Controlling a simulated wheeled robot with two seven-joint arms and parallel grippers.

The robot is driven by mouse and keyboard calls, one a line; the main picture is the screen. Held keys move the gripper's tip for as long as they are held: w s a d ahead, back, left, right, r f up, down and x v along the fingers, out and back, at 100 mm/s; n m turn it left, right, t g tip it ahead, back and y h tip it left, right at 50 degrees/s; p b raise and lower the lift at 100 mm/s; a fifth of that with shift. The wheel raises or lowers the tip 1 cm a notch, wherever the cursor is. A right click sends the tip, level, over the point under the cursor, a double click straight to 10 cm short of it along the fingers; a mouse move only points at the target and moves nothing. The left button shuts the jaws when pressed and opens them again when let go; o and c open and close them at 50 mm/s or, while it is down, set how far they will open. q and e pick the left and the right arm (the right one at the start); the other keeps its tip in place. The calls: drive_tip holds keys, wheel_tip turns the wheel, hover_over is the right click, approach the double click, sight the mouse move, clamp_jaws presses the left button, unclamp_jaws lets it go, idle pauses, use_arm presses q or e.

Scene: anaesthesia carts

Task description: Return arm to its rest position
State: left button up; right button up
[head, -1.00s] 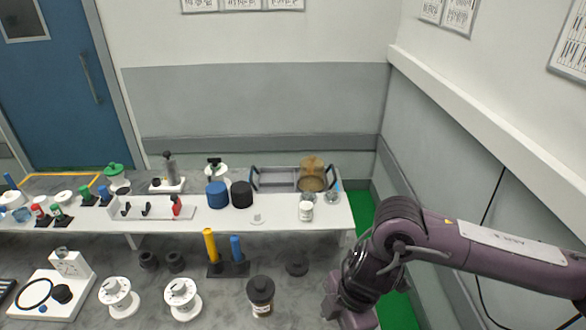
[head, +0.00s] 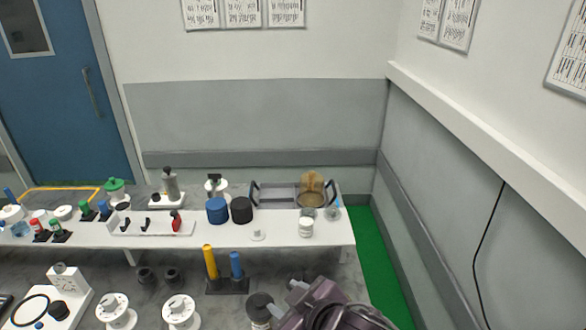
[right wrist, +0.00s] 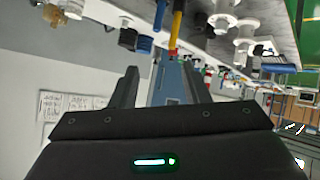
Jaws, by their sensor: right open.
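My right gripper (head: 290,285) is low in the head view, at the front edge of the picture, with part of my purple wrist behind it. It overlaps the dark-lidded jar (head: 259,308) in the picture; I cannot tell whether they touch. In the right wrist view the two dark fingers (right wrist: 160,88) stand apart with nothing held between them. That view looks tilted, with the tabletop along its upper part. My left gripper is not in view.
A yellow post (head: 210,262) and a blue post (head: 236,264) stand left of my gripper. Green floor (head: 375,250) shows at right, beside the wall.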

drive_tip(key=s+d+f+m+g+h, duration=0.35)
drive_tip(key=s+d+f, duration=0.25)
drive_tip(key=d, duration=0.4)
drive_tip(key=s+d+f+m+g+h, duration=0.25)
drive_tip(key=s+d+f+m, duration=0.3)
drive_tip(key=d, duration=0.45)
wheel_tip(320, 180, down, 33)
drive_tip(key=g+b, duration=0.1)
drive_tip(key=b, duration=0.3)
drive_tip(key=s+d+f+b, duration=0.2)
drive_tip(key=s+f, duration=0.8)
drive_tip(key=f, duration=0.1)
drive_tip(key=s+d+f+n+g+b, duration=0.1)
drive_tip(key=s+f+b, duration=0.1)
drive_tip(key=s+f, duration=0.9)
drive_tip(key=shift+s+d+f, duration=0.15)
drive_tip(key=shift+d+f, duration=0.2)
drive_tip(key=shift+f, duration=0.45)
